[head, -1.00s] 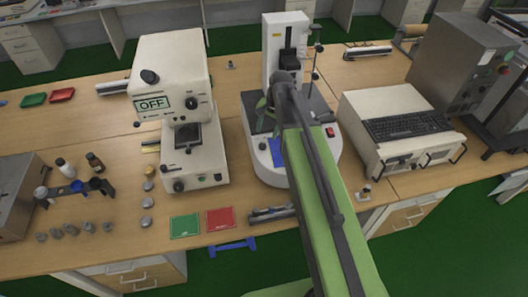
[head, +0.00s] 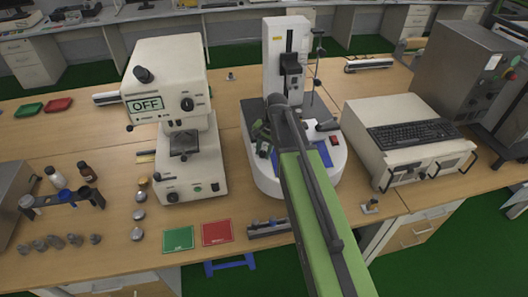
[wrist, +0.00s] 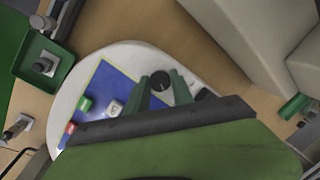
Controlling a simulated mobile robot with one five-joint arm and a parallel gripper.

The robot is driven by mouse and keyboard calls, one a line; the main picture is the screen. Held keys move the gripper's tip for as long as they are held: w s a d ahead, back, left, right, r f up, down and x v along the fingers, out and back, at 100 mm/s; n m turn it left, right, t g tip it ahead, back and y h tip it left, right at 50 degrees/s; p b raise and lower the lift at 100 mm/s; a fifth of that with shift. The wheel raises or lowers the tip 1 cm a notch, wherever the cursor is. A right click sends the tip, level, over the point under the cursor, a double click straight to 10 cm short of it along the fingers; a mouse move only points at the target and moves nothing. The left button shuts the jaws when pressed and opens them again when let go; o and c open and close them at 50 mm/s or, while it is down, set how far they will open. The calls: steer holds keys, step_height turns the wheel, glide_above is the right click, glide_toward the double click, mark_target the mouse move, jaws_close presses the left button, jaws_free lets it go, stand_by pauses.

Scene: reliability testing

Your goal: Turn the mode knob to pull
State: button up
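A dark round knob (wrist: 161,86) sits on the white base of a tester in the wrist view, beside its blue panel (wrist: 108,84); no label on it is readable. My gripper (wrist: 159,77) is open, with one green finger on either side of the knob in that view. I cannot tell whether the fingers touch it. In the head view, the tester (head: 285,60) stands in the middle of the bench. My arm hides much of its base, and the knob is not clear there. My gripper (head: 261,130) shows left of the arm, low over the base.
A white instrument (head: 165,80) reading "OFF" stands at the left and has its own dark knob (head: 187,104). A case with a keyboard (head: 410,134) stands at the right. A green card (head: 178,239) and a red card (head: 216,232) lie near the front edge.

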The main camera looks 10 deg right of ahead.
jaws_close()
steer(key=shift+n, duration=0.4)
steer(key=n+h, duration=0.1)
steer(key=n, duration=0.3)
steer(key=shift+a+n+g, duration=0.1)
steer(key=shift+n+g, duration=0.2)
steer(key=n+h, duration=0.1)
steer(key=n, duration=0.5)
steer(key=shift+a, duration=0.1)
steer(key=shift+h, duration=0.3)
steer(key=o, duration=0.8)
jaws_free()
